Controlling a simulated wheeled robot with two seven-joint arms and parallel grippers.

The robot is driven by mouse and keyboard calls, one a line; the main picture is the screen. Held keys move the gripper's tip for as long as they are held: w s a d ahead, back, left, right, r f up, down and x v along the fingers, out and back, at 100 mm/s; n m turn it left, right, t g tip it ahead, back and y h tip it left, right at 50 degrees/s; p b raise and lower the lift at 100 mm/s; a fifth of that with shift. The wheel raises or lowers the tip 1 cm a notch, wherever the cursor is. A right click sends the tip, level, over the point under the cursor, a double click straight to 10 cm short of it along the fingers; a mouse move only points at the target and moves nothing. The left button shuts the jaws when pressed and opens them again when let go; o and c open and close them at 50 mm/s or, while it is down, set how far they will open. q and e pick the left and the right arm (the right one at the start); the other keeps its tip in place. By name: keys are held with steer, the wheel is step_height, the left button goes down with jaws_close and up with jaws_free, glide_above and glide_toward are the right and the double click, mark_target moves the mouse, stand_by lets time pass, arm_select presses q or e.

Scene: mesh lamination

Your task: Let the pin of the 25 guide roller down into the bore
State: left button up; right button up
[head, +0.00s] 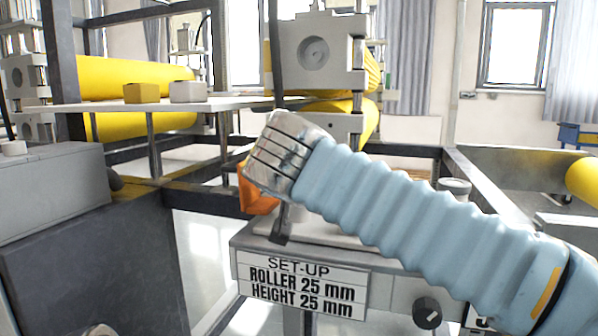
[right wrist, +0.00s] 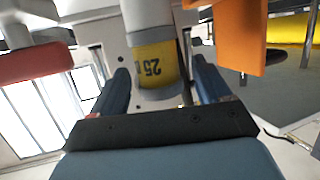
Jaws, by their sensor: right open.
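The 25 guide roller (right wrist: 158,62) shows in the right wrist view as a grey cylinder with a yellow band, its "25" upside down. My right gripper (right wrist: 160,72) is open, with one blue finger on each side of the yellow band. I cannot tell whether either finger touches it. In the head view my right wrist covers the roller and most of the gripper, over a grey unit (head: 390,290). The pin and the bore are hidden, so I cannot tell how they sit. My left gripper is not in view.
An orange part (right wrist: 240,38) stands close beside the roller; it also shows in the head view (head: 256,192). A sign (head: 300,284) reads "ROLLER 25 mm, HEIGHT 25 mm", with a black knob (head: 427,312) to its right. Yellow rollers (head: 135,74) and a white shelf (head: 110,103) stand behind.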

steer(key=v, duration=1.1)
steer(key=shift+s, duration=0.25)
steer(key=shift+d, duration=0.1)
